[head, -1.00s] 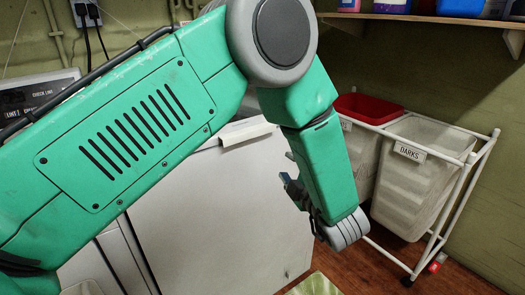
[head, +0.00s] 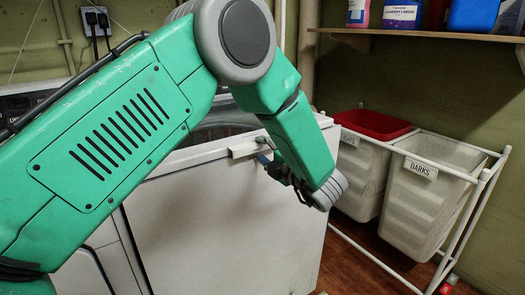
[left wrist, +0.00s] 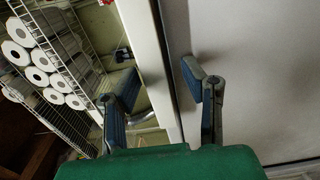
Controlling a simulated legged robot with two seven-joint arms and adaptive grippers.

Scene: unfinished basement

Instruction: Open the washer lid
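A white appliance (head: 225,230), apparently the washer, stands in the middle of the head view. Its lid looks shut; a dark panel (head: 222,118) shows on its top, partly behind my left arm. A pale handle-like piece (head: 248,148) juts from its upper front edge. My left gripper (head: 272,168) is just right of and slightly below that piece. In the left wrist view, the left gripper (left wrist: 160,95) has its fingers apart. The white edge (left wrist: 158,65) runs between them, with the front face (left wrist: 260,80) on the right. I cannot tell whether they touch it. My right gripper is out of view.
A white rack (head: 485,190) with a bin labelled DARKS (head: 425,205) and a red-topped bin (head: 372,125) stands close on the right. A shelf (head: 430,35) with bottles is above. Paper rolls (left wrist: 40,75) lie on a wire rack in the wrist view.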

